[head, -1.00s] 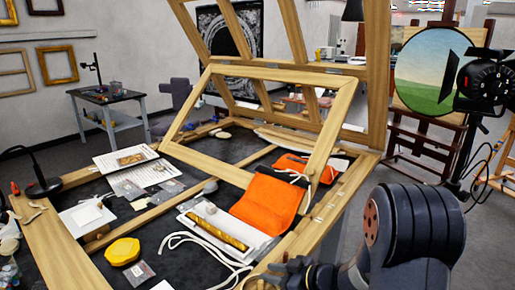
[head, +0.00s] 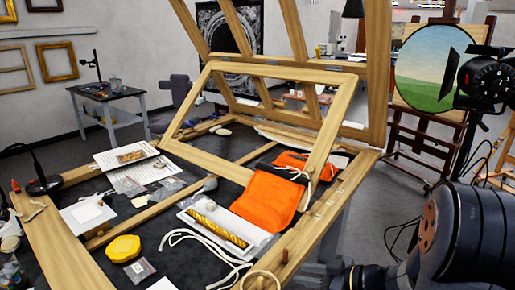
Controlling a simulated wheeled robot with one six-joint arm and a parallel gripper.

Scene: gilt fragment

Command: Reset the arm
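My arm (head: 460,240) shows at the lower right of the head view, a dark jointed link beside the right edge of the wooden frame table. Its end runs out of the picture at the bottom, so my gripper is not in view. A gilt fragment (head: 218,228) lies on a white sheet in a tray on the dark table surface, to the left of an orange cloth (head: 268,199).
A hinged wooden frame (head: 340,115) stands raised over the table. A yellow lump (head: 122,248), white cord (head: 190,238) and papers (head: 148,171) lie on the table. A black studio lamp (head: 488,80) and a round landscape painting (head: 425,68) stand at the right.

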